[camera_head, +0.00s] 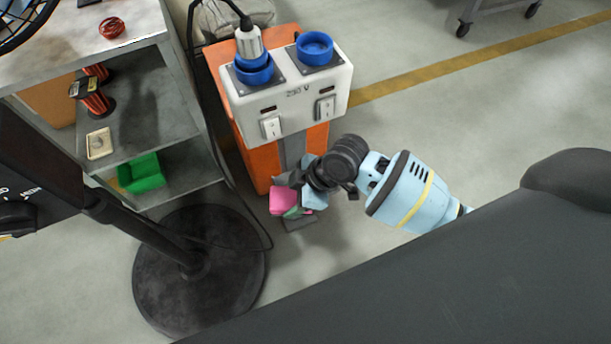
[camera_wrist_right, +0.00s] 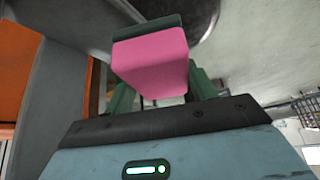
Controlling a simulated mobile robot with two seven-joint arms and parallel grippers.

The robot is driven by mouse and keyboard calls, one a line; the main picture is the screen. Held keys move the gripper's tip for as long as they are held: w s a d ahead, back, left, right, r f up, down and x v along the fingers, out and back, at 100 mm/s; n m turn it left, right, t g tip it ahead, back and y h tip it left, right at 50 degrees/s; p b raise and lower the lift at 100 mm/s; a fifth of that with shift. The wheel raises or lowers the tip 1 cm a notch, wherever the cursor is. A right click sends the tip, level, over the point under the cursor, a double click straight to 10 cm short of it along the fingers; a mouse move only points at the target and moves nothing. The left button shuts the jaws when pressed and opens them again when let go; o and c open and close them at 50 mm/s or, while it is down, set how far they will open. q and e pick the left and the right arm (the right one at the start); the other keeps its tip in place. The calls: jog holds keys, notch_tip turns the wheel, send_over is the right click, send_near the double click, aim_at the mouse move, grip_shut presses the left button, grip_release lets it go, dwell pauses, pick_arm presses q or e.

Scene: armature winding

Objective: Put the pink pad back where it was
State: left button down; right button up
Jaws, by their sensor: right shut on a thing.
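The pink pad (camera_head: 282,201) is held at the tip of my right gripper (camera_head: 296,204), in front of the orange cabinet's lower part in the head view. In the right wrist view the pink pad (camera_wrist_right: 151,64) fills the space between the green fingers (camera_wrist_right: 158,92), with a dark green edge along its top. The right gripper is shut on it. My left gripper is in neither view.
An orange cabinet (camera_head: 246,140) carries a white 230 V socket box (camera_head: 290,92) with a plug in one socket. A grey shelf (camera_head: 168,120) holds a green bin (camera_head: 142,173) and spools (camera_head: 92,95). A round black stand base (camera_head: 200,285) stands on the floor.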

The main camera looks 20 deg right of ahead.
jog(key=w+d, duration=0.1)
jog(key=w+d+b, duration=0.1)
jog(key=w+d, duration=0.1)
jog(key=w+d+f, duration=0.1)
jog(key=w+d, duration=0.1)
jog(key=shift+b, duration=0.4)
jog(key=shift+w+d+r, duration=0.1)
jog(key=shift+w+d, duration=0.3)
jog(key=shift+w, duration=0.1)
jog(key=shift+f+b, duration=0.9)
jog(key=shift+f, duration=0.85)
jog(key=shift+f, duration=0.1)
jog(key=o, duration=0.6)
jog(key=shift+o, duration=0.5)
